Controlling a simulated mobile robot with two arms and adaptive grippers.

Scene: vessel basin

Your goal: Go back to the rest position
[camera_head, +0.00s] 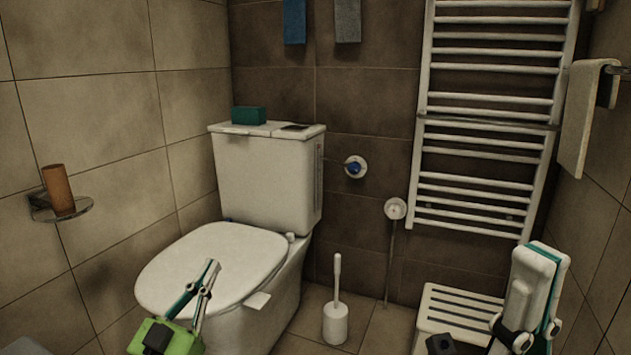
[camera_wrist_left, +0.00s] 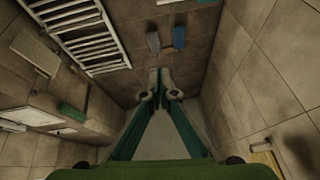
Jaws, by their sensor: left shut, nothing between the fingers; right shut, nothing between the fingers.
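My left gripper (camera_head: 211,265) is shut and empty, its teal fingers pointing up in front of the toilet's lower part in the head view. Its green body is at the bottom edge. In the left wrist view its fingertips (camera_wrist_left: 160,80) meet with nothing between them. My right gripper (camera_head: 541,251) is at the lower right, fingers pointing up and shut, with nothing seen in it; its lower part is cut off by the frame. The toilet (camera_head: 262,180) has its lid (camera_head: 205,262) down. Whether the left gripper touches the lid cannot be told, but it appears apart.
A white stool (camera_head: 450,305) stands behind my right gripper. A toilet brush (camera_head: 336,310) stands on the floor between the grippers. A towel radiator (camera_head: 490,120) is on the back wall. A wall holder with an orange cup (camera_head: 57,188) is at left. A green box (camera_head: 249,115) sits on the cistern.

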